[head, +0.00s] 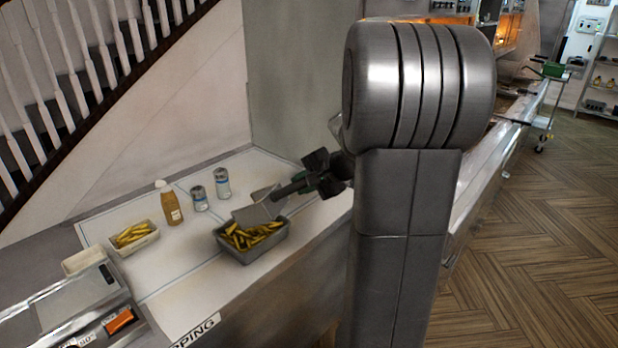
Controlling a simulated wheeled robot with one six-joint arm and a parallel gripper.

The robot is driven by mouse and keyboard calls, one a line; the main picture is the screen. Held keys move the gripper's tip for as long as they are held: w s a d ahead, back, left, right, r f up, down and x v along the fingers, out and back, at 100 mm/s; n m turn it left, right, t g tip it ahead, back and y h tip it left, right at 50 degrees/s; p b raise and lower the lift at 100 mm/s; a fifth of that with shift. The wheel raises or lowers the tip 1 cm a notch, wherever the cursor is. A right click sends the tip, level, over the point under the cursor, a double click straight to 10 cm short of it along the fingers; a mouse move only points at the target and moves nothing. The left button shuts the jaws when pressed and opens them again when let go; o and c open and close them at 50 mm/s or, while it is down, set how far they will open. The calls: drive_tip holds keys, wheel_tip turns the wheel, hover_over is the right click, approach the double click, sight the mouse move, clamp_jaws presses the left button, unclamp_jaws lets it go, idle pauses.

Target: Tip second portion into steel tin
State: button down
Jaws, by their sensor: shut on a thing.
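The steel tin (273,252) sits on the white counter and holds several yellow chips (248,238). My gripper (316,174) is above the counter, to the upper right of the tin. It is shut on the dark handle of a metal scoop (257,212). The scoop's pan reaches left and down over the far edge of the tin and looks tilted towards it. I cannot tell whether the scoop touches the tin or whether any chips are still in it. My arm column hides the area right of the gripper.
A pale tub with chips (137,246) and an empty pale tub (83,262) stand at the left. A sauce bottle (171,205) and two cans (222,184) stand behind the tin. A machine (75,305) fills the lower left. The counter's front left of the tin is clear.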

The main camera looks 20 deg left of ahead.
drive_tip(key=shift+a+r+p, duration=0.5)
drive_tip(key=shift+r, duration=0.15)
drive_tip(key=a+r+h, duration=0.1)
drive_tip(key=a+h, duration=0.1)
drive_tip(key=a, duration=0.1)
drive_tip(key=shift+w+r, duration=0.1)
drive_tip(key=shift+r, duration=0.3)
drive_tip(key=shift+w+a+r+h, duration=0.1)
drive_tip(key=shift+a+r+h, duration=0.4)
drive_tip(key=shift+a+r, duration=0.2)
drive_tip(key=shift+f, duration=0.15)
